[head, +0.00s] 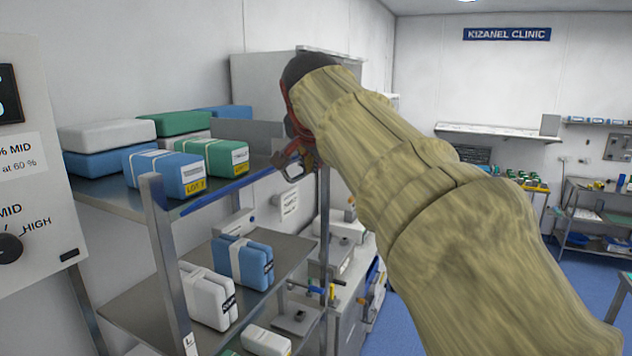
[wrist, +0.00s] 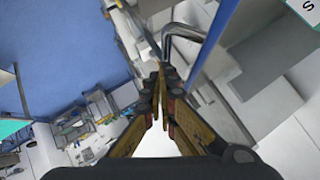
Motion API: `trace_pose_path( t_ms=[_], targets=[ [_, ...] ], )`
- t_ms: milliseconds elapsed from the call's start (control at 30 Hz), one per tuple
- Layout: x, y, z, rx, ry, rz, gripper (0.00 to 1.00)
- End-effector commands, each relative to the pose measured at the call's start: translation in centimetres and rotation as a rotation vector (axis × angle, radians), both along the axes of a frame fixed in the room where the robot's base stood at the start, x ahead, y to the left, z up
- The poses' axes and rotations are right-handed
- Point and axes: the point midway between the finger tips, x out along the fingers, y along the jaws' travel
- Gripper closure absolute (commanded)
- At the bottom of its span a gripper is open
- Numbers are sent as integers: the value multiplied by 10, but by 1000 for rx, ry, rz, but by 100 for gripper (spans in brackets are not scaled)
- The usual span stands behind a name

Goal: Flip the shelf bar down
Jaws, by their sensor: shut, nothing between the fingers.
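A shelf rack stands at the left in the head view. Its upper shelf has a blue strip (head: 235,187) along the front edge, which also shows in the wrist view (wrist: 222,28). A bent grey metal bar (wrist: 185,31) shows in the wrist view beside that strip; I take it to be the shelf bar. My gripper (head: 287,163) is at the right front end of the upper shelf. In the wrist view its shut, empty fingers (wrist: 158,72) are close to the bar's bent end. I cannot tell whether they touch it. My arm hides part of the rack's right side.
Green (head: 224,155) and blue (head: 177,172) packs sit on the upper shelf, left of my gripper. Another blue pack (head: 243,262) and a white one (head: 209,296) are on the lower shelf. A front post (head: 166,255) rises at the left. Blue floor (head: 590,268) lies to the right.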

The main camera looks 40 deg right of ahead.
Motion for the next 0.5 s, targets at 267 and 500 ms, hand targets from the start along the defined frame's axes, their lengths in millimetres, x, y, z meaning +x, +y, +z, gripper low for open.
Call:
trace_pose_path(
  t_ms=[267, 500],
  targets=[
    [-5, -3, -29, 87, -211, -3, 100],
    [-5, -3, -46, 163, -396, -3, 100]
  ],
)
